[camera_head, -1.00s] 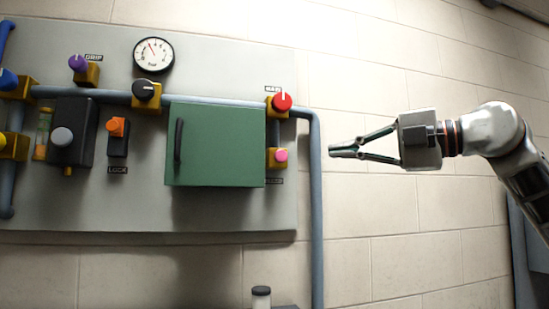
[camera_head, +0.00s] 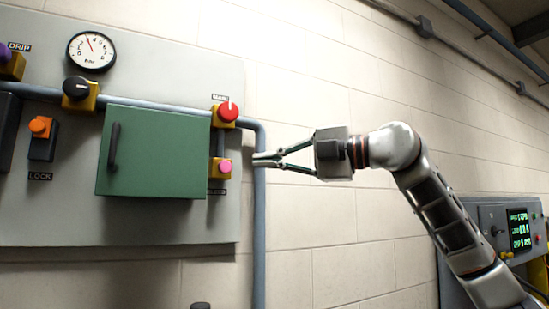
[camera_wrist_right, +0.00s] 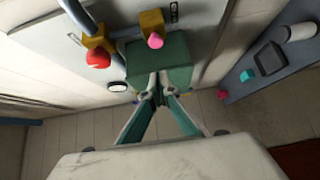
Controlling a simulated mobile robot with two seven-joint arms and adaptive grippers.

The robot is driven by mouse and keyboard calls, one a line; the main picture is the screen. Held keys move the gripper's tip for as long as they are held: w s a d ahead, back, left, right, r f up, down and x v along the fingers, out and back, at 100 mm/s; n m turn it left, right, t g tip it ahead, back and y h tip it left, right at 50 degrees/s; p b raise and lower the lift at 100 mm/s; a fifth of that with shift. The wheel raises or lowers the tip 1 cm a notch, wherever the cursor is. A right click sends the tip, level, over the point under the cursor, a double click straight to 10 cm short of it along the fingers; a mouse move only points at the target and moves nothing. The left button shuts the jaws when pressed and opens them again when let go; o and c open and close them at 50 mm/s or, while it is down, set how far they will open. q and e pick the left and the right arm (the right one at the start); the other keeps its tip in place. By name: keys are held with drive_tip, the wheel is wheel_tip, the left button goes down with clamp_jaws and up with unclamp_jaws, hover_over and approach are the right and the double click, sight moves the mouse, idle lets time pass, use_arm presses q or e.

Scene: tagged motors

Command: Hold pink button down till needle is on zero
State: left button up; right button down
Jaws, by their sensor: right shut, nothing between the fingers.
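The pink button (camera_head: 224,167) sits on a yellow block at the right edge of the wall panel, below a red knob (camera_head: 228,111). It also shows in the right wrist view (camera_wrist_right: 155,40), ahead of the fingertips. The round gauge (camera_head: 91,52) is at the panel's upper left; its thin needle points up and slightly left. My right gripper (camera_head: 256,159) is shut and empty, its tips pointing left, to the right of the pink button and apart from it in the picture. My left gripper is not in view.
A green box (camera_head: 155,152) with a black handle juts from the panel left of the button. A grey pipe (camera_head: 259,220) runs down the panel's right side. A console with a lit screen (camera_head: 518,229) stands at the far right. The wall between is bare.

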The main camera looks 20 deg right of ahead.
sight(221, 166)
drive_tip(key=shift+w+a+p, duration=0.4)
drive_tip(key=shift+w+a, duration=0.25)
drive_tip(key=shift+w, duration=0.75)
drive_tip(key=shift+w+a+p, duration=0.4)
drive_tip(key=shift+w+a, duration=0.3)
drive_tip(key=shift+w, duration=0.65)
drive_tip(key=shift+w+a+p, duration=0.4)
drive_tip(key=shift+w+a, duration=0.25)
drive_tip(key=shift+w, duration=0.75)
